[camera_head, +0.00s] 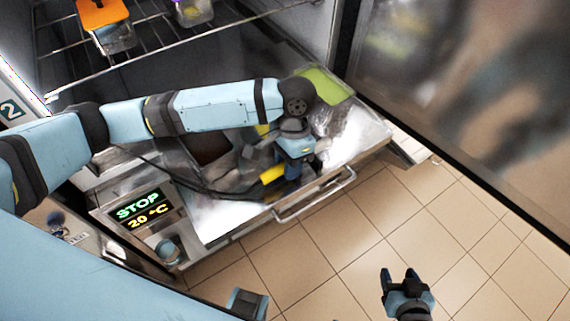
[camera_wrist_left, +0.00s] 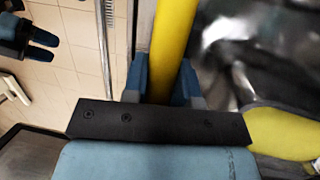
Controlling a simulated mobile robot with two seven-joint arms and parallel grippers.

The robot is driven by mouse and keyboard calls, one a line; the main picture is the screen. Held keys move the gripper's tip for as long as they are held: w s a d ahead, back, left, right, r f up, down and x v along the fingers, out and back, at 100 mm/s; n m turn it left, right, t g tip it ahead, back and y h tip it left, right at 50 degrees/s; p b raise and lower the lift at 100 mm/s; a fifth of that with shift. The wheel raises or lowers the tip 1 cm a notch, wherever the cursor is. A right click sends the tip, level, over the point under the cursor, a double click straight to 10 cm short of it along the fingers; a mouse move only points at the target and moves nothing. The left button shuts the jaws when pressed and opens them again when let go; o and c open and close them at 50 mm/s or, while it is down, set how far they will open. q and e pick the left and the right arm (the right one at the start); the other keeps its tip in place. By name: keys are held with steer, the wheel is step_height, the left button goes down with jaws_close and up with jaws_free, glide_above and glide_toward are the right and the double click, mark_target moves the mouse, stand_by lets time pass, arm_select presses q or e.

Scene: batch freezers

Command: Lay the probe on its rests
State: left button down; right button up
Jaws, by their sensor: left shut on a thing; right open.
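My left gripper (camera_head: 290,172) is over the pulled-out metal drawer, close to its front edge. It is shut on the yellow handle of the probe (camera_head: 272,174). In the left wrist view the yellow probe handle (camera_wrist_left: 172,45) runs between the blue fingertips (camera_wrist_left: 165,82). A dark cable appears to trail left from the handle. The probe's tip and its rests cannot be made out; my left arm covers part of the drawer. My right gripper (camera_head: 401,277) is open and empty above the tiled floor, and it also shows in the left wrist view (camera_wrist_left: 38,45).
A wire shelf (camera_head: 150,60) with an orange-lidded tub (camera_head: 102,14) is above. An open door (camera_head: 460,100) stands right.

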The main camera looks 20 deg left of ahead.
arm_select(q)
steer(key=c, duration=1)
jaws_free()
steer(key=shift+g, duration=0.3)
steer(key=x, duration=0.4)
steer(key=shift+a, duration=0.2)
arm_select(e)
steer(key=shift+f, duration=0.4)
arm_select(q)
steer(key=shift+r, duration=0.15)
arm_select(e)
steer(key=shift+r, duration=0.15)
arm_select(q)
steer(key=shift+o, duration=0.9)
steer(key=p+v, duration=1.1)
steer(key=shift+s+d, duration=0.1)
steer(key=shift+d, duration=0.1)
steer(key=shift+r, duration=0.4)
arm_select(e)
step_height(320, 180, up, 10)
steer(key=s+d, duration=0.1)
steer(key=shift+s, duration=0.2)
